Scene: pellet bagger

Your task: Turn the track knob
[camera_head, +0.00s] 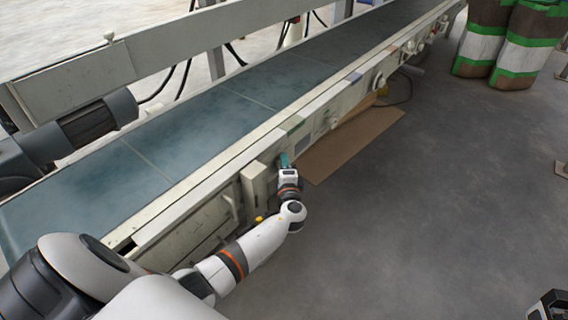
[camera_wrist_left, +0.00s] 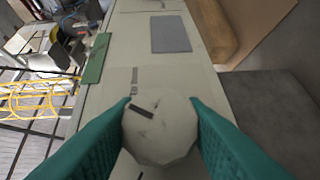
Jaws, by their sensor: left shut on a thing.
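The track knob (camera_wrist_left: 160,128) is a pale, many-sided knob with a dark mark near its upper left, on the pale side panel of the conveyor. In the left wrist view it sits between the two teal fingers of my left gripper (camera_wrist_left: 160,115), which is shut on it. In the head view my left gripper (camera_head: 284,160) reaches the conveyor's side rail and hides the knob. At the lower right edge of the head view, a dark part that may be my right gripper (camera_head: 548,305) is only partly in view.
The conveyor belt (camera_head: 215,120) runs from lower left to upper right, with a motor (camera_head: 90,122) at its left. A brown cardboard sheet (camera_head: 350,143) lies on the floor beside the conveyor. Striped sacks (camera_head: 525,45) stand at the upper right. The grey floor between is clear.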

